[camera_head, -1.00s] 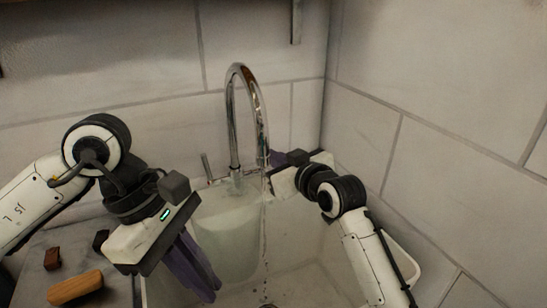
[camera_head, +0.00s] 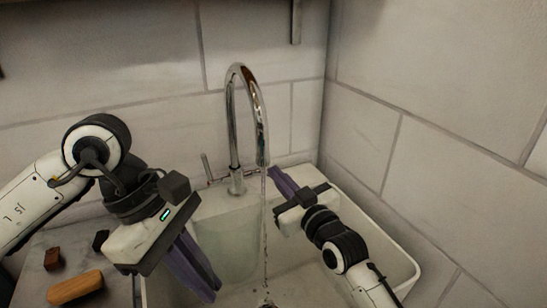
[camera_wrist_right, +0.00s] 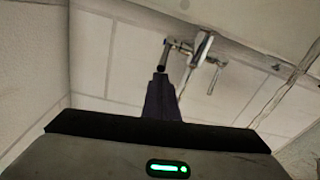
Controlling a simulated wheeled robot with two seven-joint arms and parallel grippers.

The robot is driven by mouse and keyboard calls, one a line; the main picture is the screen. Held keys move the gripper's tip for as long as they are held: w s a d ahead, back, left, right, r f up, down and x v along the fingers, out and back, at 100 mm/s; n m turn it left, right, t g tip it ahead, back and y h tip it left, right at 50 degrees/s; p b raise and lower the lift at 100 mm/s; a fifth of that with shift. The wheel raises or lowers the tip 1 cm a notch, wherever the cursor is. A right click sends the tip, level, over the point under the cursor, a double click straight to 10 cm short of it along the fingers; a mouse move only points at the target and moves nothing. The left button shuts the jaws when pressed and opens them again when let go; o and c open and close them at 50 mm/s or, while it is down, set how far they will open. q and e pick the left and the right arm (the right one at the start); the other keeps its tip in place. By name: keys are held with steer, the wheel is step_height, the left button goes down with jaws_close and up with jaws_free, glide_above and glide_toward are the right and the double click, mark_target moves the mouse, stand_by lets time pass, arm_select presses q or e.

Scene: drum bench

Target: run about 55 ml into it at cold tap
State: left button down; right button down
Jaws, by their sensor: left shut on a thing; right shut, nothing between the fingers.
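The chrome tap (camera_head: 235,150) stands at the back of the sink, with a lever on either side of its base. A thin stream of water (camera_head: 264,215) falls from its spout towards the drain. A pale, see-through vessel (camera_head: 228,245) shows beside the purple fingers of my left gripper (camera_head: 208,288), which is shut on it; its outline is faint. The stream passes close to the vessel's right edge; I cannot tell whether it enters. My right gripper (camera_head: 273,171) is shut and empty by the tap's right side. In the right wrist view its fingertips (camera_wrist_right: 160,72) are close to a lever (camera_wrist_right: 165,52); contact is unclear.
The white sink (camera_head: 400,262) lies beneath both grippers, with tiled walls close behind and to the right. A wooden-looking block (camera_head: 75,287) and smaller dark pieces (camera_head: 52,259) lie on the counter at left.

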mark_target(256, 256)
arm_select(q)
steer(key=shift+w+d+r, duration=0.1)
steer(key=shift+w+d, duration=0.15)
steer(key=w+d, duration=0.5)
steer(key=w, duration=0.2)
steer(key=shift+d, duration=0.4)
arm_select(e)
steer(key=f+v, duration=0.1)
steer(key=v, duration=0.8)
steer(key=shift+s+f, duration=0.3)
steer(key=shift+s, duration=0.05)
arm_select(q)
steer(key=shift+a, duration=0.1)
arm_select(e)
steer(key=shift+d, duration=0.15)
arm_select(q)
steer(key=s+a, duration=0.4)
steer(key=s, duration=0.1)
steer(key=s+a, duration=0.2)
steer(key=shift+s, duration=0.3)
